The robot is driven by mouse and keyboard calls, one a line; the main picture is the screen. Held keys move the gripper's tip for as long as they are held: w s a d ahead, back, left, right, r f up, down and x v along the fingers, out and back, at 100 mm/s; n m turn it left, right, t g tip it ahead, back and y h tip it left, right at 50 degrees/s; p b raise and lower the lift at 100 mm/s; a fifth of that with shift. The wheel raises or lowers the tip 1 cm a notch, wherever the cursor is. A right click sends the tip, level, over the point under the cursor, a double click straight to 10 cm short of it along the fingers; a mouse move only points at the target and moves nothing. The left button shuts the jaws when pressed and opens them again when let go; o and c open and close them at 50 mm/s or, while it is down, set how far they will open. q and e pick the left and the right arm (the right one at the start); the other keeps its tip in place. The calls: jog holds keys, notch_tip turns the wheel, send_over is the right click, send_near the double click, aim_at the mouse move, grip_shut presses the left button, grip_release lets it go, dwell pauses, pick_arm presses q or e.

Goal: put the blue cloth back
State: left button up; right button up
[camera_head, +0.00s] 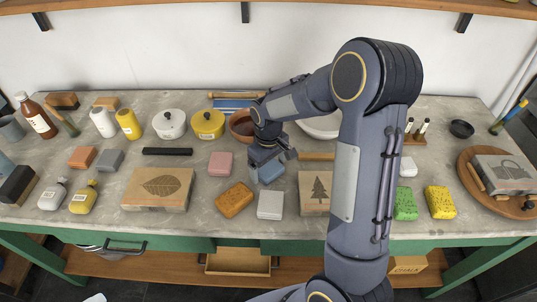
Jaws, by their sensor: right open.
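A small folded blue cloth (271,173) lies on the grey worktop near the middle, between a pink block and the tree-print block. My right arm reaches across the table from the front right. My right gripper (266,167) points down right over the blue cloth, with its jaws open, and hides part of it. I cannot tell whether the fingers touch the cloth. My left gripper is not in view.
Close by are a pink block (220,164), an orange sponge (234,199), a pale grey block (270,205) and a tree-print block (313,207). Behind stand a brown bowl (240,128) and a yellow pot (208,124). An open drawer (237,262) is below.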

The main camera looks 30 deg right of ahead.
aim_at(268, 168)
notch_tip(268, 168, up, 12)
jog(key=f, duration=0.1)
jog(key=s+a+r+m+t+y, duration=0.1)
jog(key=s+a+m+t+y, duration=0.1)
jog(key=s, duration=0.9)
jog(key=s+a+r+m+t+y, duration=0.1)
jog(key=s+a, duration=0.4)
jog(key=s, duration=0.6)
jog(key=r+m+t, duration=0.1)
jog(key=t, duration=0.1)
jog(key=shift+a+t+y, duration=0.2)
jog(key=shift+t+y, duration=0.1)
jog(key=shift+y, duration=0.1)
